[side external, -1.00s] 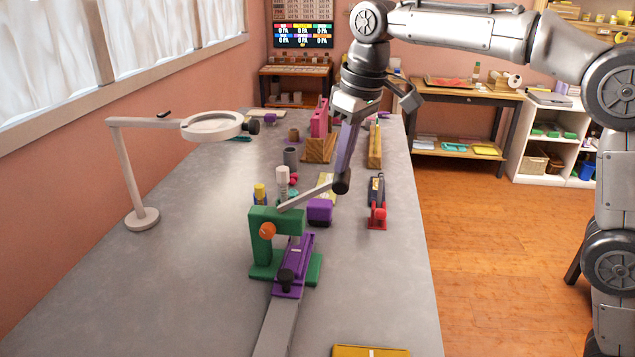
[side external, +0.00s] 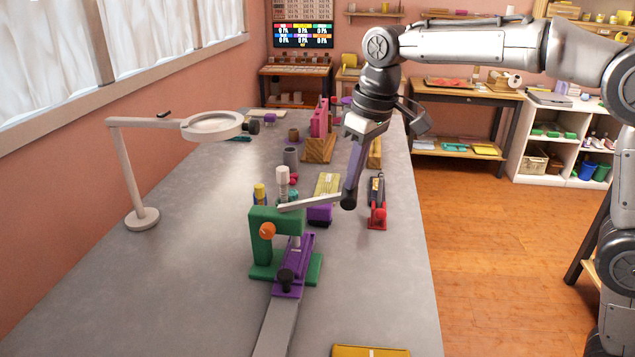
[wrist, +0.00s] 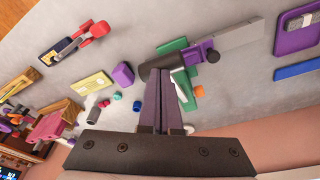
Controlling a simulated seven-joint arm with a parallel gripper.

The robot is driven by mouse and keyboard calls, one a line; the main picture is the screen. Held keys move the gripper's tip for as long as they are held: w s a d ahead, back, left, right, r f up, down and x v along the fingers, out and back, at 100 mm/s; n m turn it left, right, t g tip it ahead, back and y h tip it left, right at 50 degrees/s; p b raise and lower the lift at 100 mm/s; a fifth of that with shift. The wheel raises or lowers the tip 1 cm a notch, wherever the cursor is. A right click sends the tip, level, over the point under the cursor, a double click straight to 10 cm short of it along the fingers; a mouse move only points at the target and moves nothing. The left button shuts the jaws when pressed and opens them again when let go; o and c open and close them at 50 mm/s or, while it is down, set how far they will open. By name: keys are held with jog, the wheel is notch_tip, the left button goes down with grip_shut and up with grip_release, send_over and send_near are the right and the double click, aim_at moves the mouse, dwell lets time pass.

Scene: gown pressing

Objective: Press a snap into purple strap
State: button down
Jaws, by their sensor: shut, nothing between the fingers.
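The green press (side external: 262,228) stands on the grey table, with an orange knob on its side. A purple strip (side external: 297,255), which looks like the strap, lies on its base under the press head; a black knob sits on its near end. A grey lever (side external: 312,203) runs from the press to a dark round grip (side external: 349,200). My gripper (side external: 351,186) is shut and empty, its fingertips against the top of this grip. In the wrist view, my shut fingers (wrist: 165,80) meet the dark grip (wrist: 150,70), with the purple strip (wrist: 197,54) beyond. No snap is discernible.
A purple block (side external: 319,215) stands behind the press. A red tool (side external: 377,216) is at the right, a magnifier lamp (side external: 145,215) at the left. A grey bar (side external: 276,328) extends forward from the press. A yellow tray (side external: 370,351) lies at the front edge.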

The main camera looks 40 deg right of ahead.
jog(key=shift+s+d+f, duration=0.2)
jog(key=shift+f, duration=0.55)
jog(key=f, duration=0.2)
jog(key=shift+s+d+f, duration=0.25)
jog(key=shift+f, duration=0.15)
notch_tip(320, 180, down, 3)
jog(key=shift+r, duration=0.1)
dwell(0.4)
jog(key=shift+w+a+f, duration=0.1)
jog(key=shift+a+f, duration=0.05)
jog(key=shift+f, duration=0.55)
dwell(0.9)
jog(key=shift+r, duration=0.2)
dwell(0.3)
